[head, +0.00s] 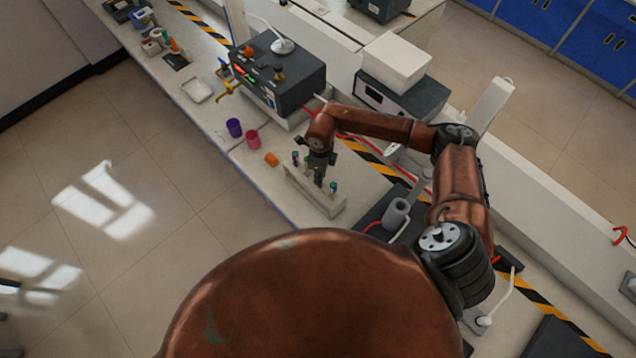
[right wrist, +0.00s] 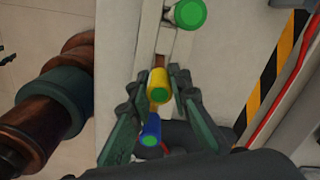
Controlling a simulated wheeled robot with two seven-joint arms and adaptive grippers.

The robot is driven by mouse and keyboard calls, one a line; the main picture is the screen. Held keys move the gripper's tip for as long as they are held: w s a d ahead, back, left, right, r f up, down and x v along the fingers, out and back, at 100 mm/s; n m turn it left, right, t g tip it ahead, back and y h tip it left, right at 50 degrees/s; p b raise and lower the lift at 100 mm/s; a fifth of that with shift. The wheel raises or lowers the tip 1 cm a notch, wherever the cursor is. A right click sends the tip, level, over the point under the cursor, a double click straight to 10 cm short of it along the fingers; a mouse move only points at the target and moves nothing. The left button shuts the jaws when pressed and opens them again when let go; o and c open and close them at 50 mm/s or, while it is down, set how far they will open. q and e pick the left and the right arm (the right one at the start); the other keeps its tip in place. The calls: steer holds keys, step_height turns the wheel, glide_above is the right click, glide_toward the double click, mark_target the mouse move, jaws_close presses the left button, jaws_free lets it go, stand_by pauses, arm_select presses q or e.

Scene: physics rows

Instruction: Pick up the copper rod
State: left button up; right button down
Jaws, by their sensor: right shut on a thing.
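My right gripper (right wrist: 158,80) is over the pale rack (head: 316,194) on the bench in the head view. In the right wrist view its two fingers are on either side of a rod with a yellow, green-tipped end (right wrist: 157,84). Copper-brown shows just beyond the yellow, so I take this as the copper rod. The fingers are shut on it; the exact contact is partly hidden. A blue, green-tipped end (right wrist: 151,130) shows closer to the palm. A green end (right wrist: 187,14) stands farther off in the rack. My left gripper is not in view.
An orange piece (head: 271,159), a pink cup (head: 252,139) and a purple cup (head: 234,127) are left of the rack. A dark instrument box (head: 278,72) stands behind. A grey cylinder (head: 397,212) stands to the right. The bench's left edge drops to the floor.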

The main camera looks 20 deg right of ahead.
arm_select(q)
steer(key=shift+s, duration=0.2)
arm_select(e)
steer(key=shift+r, duration=0.15)
